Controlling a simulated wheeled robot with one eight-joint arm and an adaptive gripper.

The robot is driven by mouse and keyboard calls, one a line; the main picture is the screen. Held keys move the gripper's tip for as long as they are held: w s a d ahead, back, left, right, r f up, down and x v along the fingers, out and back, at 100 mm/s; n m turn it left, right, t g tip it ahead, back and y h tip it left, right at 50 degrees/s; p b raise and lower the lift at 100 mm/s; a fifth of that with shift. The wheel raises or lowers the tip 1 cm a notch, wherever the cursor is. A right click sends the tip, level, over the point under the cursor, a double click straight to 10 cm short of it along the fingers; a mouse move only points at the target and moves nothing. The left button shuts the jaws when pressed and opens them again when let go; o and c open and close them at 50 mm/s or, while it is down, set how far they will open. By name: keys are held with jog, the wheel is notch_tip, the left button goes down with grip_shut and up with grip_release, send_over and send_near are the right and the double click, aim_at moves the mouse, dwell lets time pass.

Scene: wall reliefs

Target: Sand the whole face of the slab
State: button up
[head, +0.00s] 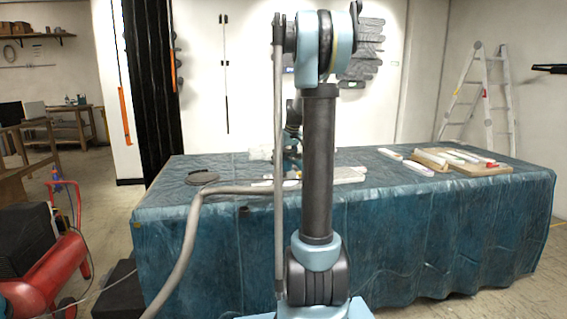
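A pale, flat slab (350,174) lies on the blue cloth-covered table, just behind my upright arm. Only its right part shows clearly; my arm hides its middle. My gripper (291,160) is over the table, left of my main arm link and close to the slab. My own arm largely covers it, so I cannot tell whether its fingers are open or shut, or whether it holds a tool. I cannot make out the finish of the slab's face.
The table (420,225) spans most of the view. A dark round disc (203,178) lies at its left, with a grey hose (186,240) running over the front edge. A wooden board (492,171) with several pale blocks is at right. A red compressor (55,275) stands at left.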

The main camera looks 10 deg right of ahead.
jog(key=shift+d, duration=0.4)
jog(key=shift+w+d, duration=0.15)
jog(key=shift+d, duration=1.75)
jog(key=shift+d, duration=0.1)
jog(key=shift+w+d, duration=0.2)
jog(key=shift+d, duration=1.6)
jog(key=shift+d, duration=0.1)
jog(key=shift+w+d, duration=0.15)
jog(key=shift+d, duration=1.7)
jog(key=shift+d, duration=0.15)
jog(key=shift+w+d, duration=0.2)
jog(key=shift+d, duration=1.6)
jog(key=shift+d, duration=0.15)
